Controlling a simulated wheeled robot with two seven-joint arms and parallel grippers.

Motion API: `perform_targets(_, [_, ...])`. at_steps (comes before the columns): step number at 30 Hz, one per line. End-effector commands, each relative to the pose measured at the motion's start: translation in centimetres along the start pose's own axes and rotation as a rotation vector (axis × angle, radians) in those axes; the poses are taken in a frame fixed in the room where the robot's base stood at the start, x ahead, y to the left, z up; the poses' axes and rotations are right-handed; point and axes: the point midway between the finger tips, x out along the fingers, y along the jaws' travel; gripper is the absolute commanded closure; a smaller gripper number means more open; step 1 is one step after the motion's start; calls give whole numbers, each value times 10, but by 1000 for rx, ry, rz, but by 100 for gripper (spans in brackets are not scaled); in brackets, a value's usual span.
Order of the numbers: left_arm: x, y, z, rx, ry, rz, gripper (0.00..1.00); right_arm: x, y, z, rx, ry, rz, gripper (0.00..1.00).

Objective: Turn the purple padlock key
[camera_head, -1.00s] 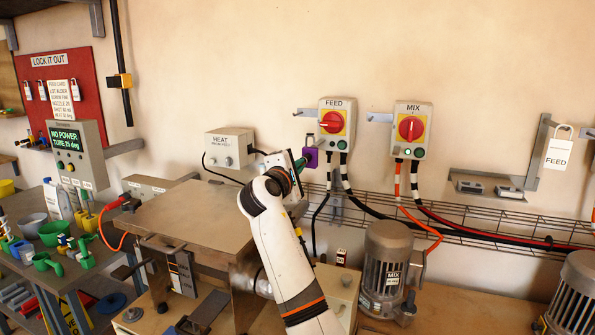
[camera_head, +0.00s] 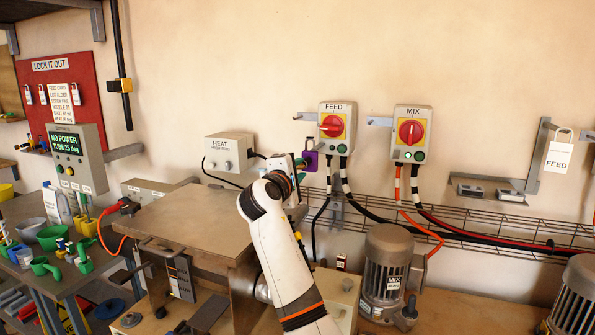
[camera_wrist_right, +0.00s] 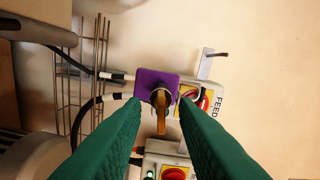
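The purple padlock (camera_head: 309,161) hangs at the lower left of the FEED switch box (camera_head: 337,115). In the right wrist view the padlock (camera_wrist_right: 153,82) is just ahead of the fingertips, with a brass-coloured key (camera_wrist_right: 161,112) sticking out of its dark keyhole side. My right gripper (camera_head: 300,167) is close to the padlock's left side in the head view. In the wrist view its two green fingers (camera_wrist_right: 160,103) stand apart, one on each side of the key, with gaps visible. My left gripper is not in view.
The MIX switch box (camera_head: 411,133) is right of FEED, and a HEAT box (camera_head: 229,151) is to the left. Cables and a wire tray (camera_head: 470,226) run below the switches. A metal-topped unit (camera_head: 185,222) and a MIX motor (camera_head: 386,262) stand lower down.

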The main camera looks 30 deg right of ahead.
Motion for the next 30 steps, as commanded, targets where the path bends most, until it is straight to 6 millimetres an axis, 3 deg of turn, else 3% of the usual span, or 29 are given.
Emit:
perform_targets(11, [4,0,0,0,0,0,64,-8,1,1,1,-1,-2,74])
perform_targets(24, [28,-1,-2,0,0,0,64,-94,3,1,2,-2,0,74])
perform_targets(30, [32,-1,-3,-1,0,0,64,-116,1,1,0,0,-1,74])
